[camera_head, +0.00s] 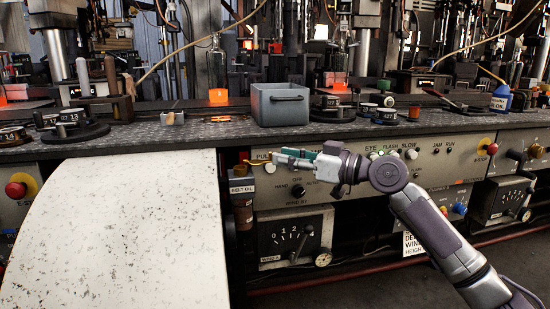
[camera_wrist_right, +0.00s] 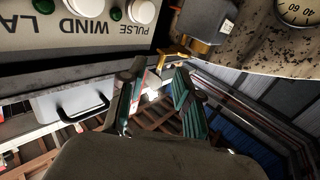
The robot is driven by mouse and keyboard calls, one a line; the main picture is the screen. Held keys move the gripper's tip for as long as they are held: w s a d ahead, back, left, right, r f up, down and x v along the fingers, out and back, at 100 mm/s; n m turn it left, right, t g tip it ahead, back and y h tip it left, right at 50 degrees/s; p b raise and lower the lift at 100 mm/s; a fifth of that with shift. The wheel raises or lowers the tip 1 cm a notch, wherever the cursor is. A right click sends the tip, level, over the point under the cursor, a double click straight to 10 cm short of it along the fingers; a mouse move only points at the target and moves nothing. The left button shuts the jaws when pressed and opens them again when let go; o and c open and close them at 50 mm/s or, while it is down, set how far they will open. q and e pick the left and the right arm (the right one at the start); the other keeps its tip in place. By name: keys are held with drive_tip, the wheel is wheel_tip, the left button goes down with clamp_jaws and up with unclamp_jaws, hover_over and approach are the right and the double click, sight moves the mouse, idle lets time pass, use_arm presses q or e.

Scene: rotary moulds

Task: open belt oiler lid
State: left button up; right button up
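The belt oiler (camera_head: 242,208) is a small brownish cup under a "BELT OIL" label, at the right edge of a white panel. A brass piece (camera_head: 250,163) shows near its top. I cannot tell whether its lid is shut. My right gripper (camera_head: 274,157) reaches left across the control panel, just right of the oiler's top. In the right wrist view, the gripper (camera_wrist_right: 155,88) has its fingers apart with nothing between them. Beyond the fingertips there is a grey box-like part (camera_wrist_right: 208,22) with a brass piece (camera_wrist_right: 181,55), apart from the fingers. My left gripper is not in view.
The control panel (camera_head: 440,173) with knobs and buttons lies behind my right arm. A large white speckled panel (camera_head: 120,235) fills the lower left. A grey bin (camera_head: 281,104) and several round moulds stand on the bench ledge above. A dial plate (camera_head: 293,238) sits below.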

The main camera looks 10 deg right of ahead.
drive_tip(key=shift+x, duration=1.65)
clamp_jaws()
